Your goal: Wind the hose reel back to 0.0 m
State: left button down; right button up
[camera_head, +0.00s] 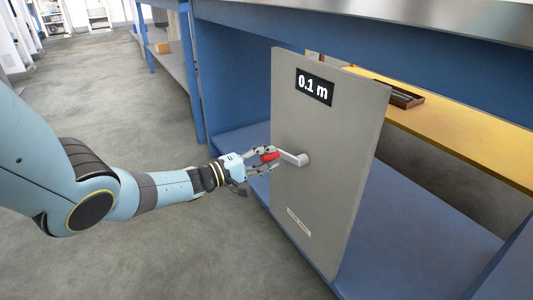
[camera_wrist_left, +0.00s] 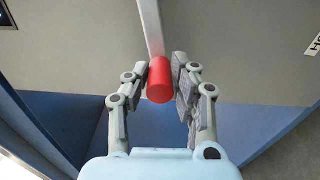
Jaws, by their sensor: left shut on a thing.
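A grey upright panel (camera_head: 335,130) stands on a blue shelf and bears a black display (camera_head: 314,87) reading 0.1 m. A light grey crank arm (camera_head: 293,158) comes out of the panel's face, with a red handle (camera_head: 270,155) at its left end. My left gripper (camera_head: 268,161) is shut on the red handle. In the left wrist view the red handle (camera_wrist_left: 160,80) sits between the two fingers (camera_wrist_left: 162,83), and the crank arm (camera_wrist_left: 150,28) runs up from it. My right gripper is not in view.
The blue shelf (camera_head: 415,230) extends right of the panel under a blue bench (camera_head: 400,45). A yellow board (camera_head: 450,120) with a dark tray (camera_head: 401,97) lies behind it. Grey floor (camera_head: 110,110) is open on the left.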

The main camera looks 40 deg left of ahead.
pick_arm(q)
jog(key=shift+s+d+f+n, duration=0.1)
jog(key=shift+f+n, duration=0.35)
jog(key=shift+n, duration=0.15)
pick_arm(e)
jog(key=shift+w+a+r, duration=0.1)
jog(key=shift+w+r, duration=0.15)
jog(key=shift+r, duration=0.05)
pick_arm(q)
jog(key=c, duration=1.1)
grip_release()
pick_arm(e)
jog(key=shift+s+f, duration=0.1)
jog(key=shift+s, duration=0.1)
pick_arm(q)
jog(key=v, duration=1.2)
